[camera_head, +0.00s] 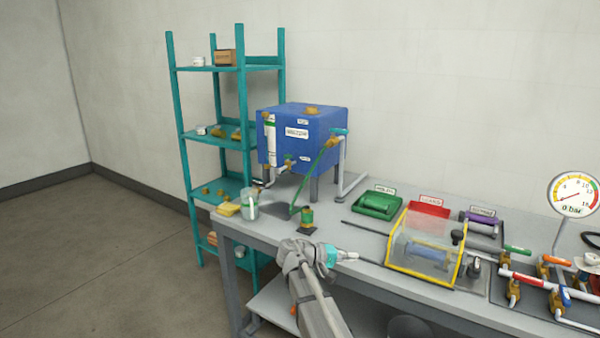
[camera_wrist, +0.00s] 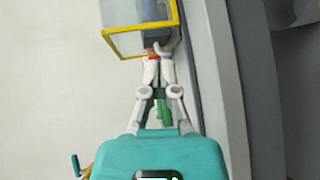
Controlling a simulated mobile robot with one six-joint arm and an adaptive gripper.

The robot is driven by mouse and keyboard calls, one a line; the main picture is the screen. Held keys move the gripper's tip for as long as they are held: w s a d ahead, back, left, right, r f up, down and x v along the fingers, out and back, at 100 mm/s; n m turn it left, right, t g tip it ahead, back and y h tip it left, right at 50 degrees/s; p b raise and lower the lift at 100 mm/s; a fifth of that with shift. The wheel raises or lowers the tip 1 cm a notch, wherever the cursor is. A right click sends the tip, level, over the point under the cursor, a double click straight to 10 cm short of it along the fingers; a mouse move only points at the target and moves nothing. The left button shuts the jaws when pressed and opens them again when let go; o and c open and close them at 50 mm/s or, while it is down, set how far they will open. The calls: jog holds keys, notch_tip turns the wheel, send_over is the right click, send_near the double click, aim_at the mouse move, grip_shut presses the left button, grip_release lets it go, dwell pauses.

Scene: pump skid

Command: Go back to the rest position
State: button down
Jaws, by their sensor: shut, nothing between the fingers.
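My gripper (camera_head: 352,255) is in front of the bench edge in the head view, with its fingertips pointing right. In the wrist view my gripper (camera_wrist: 158,68) has its two fingertips together, with nothing held between them. A yellow-framed clear box (camera_head: 424,247) stands on the bench to the right of the fingertips. The box (camera_wrist: 140,28) also shows just beyond the fingertips in the wrist view; I cannot tell whether they touch it. A blue cylinder is seen through the clear panel.
The bench (camera_head: 350,215) carries a blue tank (camera_head: 300,140), a green tray (camera_head: 377,205), a brass-and-green part (camera_head: 307,222), a glass beaker (camera_head: 249,205) and valve piping (camera_head: 540,280) at right. A teal shelf (camera_head: 245,90) stands behind left. The floor at left is clear.

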jog(key=s+d+f+m+g+y, duration=0.1)
jog(key=s+f+y, duration=0.6)
jog(key=s, duration=0.3)
jog(key=s+d+f+m+g+y, duration=0.1)
jog(key=s+f+g+y, duration=0.1)
jog(key=s+f+y, duration=0.7)
notch_tip(320, 180, up, 15)
jog(key=s+a+p, duration=0.1)
jog(key=s+p, duration=0.1)
jog(key=p, duration=1.2)
jog(key=shift+s+a+r+h, duration=0.2)
jog(key=shift+s+a+h, duration=0.05)
jog(key=shift+s+h, duration=0.05)
